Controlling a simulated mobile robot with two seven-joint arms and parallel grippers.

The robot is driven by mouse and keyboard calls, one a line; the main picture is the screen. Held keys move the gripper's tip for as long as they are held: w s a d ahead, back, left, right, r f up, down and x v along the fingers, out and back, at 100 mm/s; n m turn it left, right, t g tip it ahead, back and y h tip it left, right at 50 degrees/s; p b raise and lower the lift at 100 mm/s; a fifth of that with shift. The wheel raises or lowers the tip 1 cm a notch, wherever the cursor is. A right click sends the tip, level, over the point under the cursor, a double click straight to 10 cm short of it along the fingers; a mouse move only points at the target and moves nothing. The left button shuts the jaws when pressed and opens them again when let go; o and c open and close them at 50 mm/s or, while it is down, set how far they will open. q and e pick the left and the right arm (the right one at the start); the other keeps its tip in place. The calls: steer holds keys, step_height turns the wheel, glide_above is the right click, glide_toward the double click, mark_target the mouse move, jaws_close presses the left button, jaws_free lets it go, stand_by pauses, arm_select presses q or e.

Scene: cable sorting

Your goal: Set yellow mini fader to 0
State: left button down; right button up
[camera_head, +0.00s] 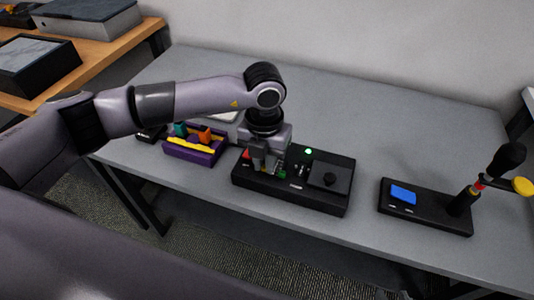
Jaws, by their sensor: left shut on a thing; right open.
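The black control box (316,201) stands in the middle of the grey table. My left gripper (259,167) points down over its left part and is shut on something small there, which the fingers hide. A red piece (246,154) shows just left of the fingers and a green piece (282,174) just right of them. I cannot make out a yellow mini fader; the fingers cover the space between red and green. My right gripper is not in view.
A black box with a blue button (403,194) and an upright black-topped lever (508,158) stands right.

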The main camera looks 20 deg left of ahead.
arm_select(q)
steer(key=shift+s, duration=0.4)
steer(key=shift+f, duration=0.1)
steer(key=c, duration=1.4)
jaws_free()
steer(key=shift+o, duration=0.2)
